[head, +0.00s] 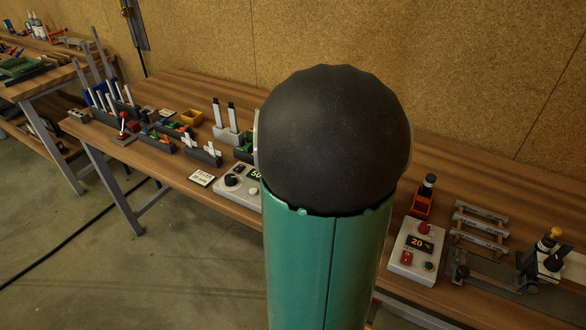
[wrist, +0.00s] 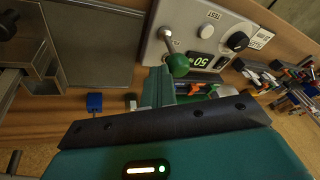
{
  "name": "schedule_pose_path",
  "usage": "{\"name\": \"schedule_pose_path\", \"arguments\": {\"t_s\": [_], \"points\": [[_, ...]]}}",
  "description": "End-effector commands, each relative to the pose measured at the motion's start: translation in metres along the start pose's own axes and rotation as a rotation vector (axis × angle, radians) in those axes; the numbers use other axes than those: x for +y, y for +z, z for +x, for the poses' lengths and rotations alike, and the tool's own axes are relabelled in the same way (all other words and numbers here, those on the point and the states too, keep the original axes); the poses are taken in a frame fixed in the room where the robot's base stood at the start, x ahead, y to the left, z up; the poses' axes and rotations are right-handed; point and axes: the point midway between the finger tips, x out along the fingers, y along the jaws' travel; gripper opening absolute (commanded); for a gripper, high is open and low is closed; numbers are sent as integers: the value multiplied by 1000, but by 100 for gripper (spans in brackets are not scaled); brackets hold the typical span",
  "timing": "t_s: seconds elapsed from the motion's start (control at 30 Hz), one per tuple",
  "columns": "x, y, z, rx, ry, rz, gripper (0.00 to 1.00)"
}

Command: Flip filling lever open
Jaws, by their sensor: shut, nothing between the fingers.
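A lever with a green ball knob (wrist: 178,66) on a metal rod stands by a pale control box (wrist: 185,25) in the wrist view; it looks like the filling lever, but no label confirms it. My gripper (wrist: 161,84) is shut and empty, its fingers partly showing beyond the dark front edge of the hand. The fingertips appear just below the knob in the picture; I cannot tell whether they touch it. In the head view my arm hides this lever and my gripper. The pale box with the lit display (head: 237,184) shows partly left of my arm.
The wooden bench (head: 185,90) runs along the wall. Left of my arm are tool holders, two upright markers (head: 225,118) and a red-knobbed lever (head: 123,117). At right stand another control box (head: 415,250) and a clamp device (head: 545,255). A grey metal housing (wrist: 95,45) is left of the lever.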

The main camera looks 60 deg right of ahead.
Motion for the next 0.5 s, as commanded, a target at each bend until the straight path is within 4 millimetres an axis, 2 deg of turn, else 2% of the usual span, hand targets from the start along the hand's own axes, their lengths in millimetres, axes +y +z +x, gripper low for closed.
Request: {"name": "schedule_pose_path", "arguments": {"t_s": [0.23,0.5], "points": [[-13,20,-4,170,90,-69,0],[-17,29,-2,161,88,-60,0]]}}
